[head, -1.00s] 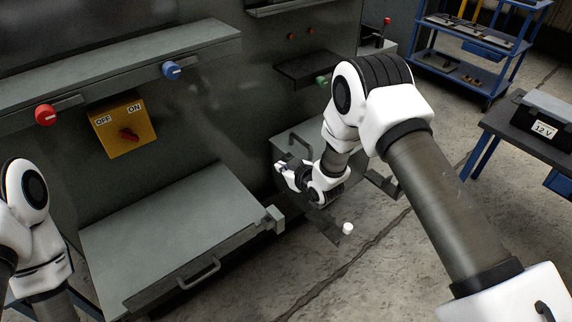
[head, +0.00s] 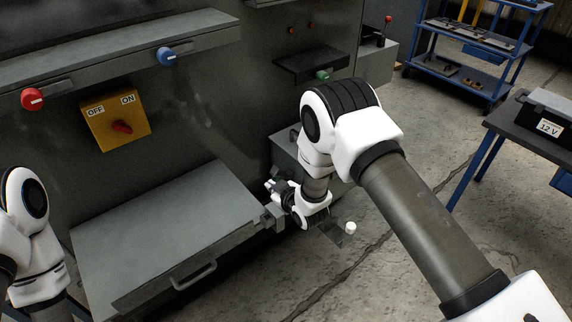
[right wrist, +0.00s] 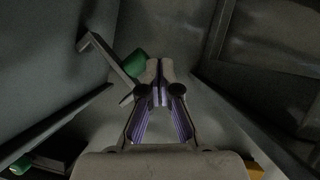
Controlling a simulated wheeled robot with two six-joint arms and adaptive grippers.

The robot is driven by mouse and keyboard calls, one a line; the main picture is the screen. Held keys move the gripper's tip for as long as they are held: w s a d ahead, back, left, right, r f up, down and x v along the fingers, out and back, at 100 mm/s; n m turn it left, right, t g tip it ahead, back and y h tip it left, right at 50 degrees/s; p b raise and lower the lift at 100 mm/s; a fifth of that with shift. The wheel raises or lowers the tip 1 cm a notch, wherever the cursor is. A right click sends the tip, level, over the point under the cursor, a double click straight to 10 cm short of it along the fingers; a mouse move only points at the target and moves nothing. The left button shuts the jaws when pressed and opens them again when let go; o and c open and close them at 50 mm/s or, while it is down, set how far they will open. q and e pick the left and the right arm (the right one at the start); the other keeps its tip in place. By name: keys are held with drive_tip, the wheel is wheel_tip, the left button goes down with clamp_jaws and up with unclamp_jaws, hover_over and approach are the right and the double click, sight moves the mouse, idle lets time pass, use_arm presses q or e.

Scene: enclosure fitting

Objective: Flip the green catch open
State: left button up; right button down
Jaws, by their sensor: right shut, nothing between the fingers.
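A green piece (right wrist: 135,63), which looks like the catch, shows in the right wrist view just left of my right fingertips. A grey bar handle (right wrist: 108,58) stands beside it. I cannot tell whether the fingers touch the green piece. My right gripper (right wrist: 159,68) is shut with nothing between its fingers. In the head view the right gripper (head: 270,187) is low, by the right end of the grey ledge, and the catch is hidden there. My left arm shows at the left edge, but its gripper is out of view.
A yellow OFF/ON switch box (head: 115,120), a red knob (head: 32,98) and a blue knob (head: 167,56) are on the cabinet. A grey ledge (head: 160,225) has a handle. A white cylinder (head: 350,228) is at lower right.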

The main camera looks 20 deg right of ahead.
drive_tip(key=shift+f+b, duration=0.35)
drive_tip(key=shift+f, duration=0.55)
drive_tip(key=shift+w+d+r, duration=0.25)
drive_tip(key=shift+d+r, duration=0.25)
drive_tip(key=shift+d, duration=0.15)
drive_tip(key=v, duration=1.2)
drive_tip(key=shift+f, duration=0.1)
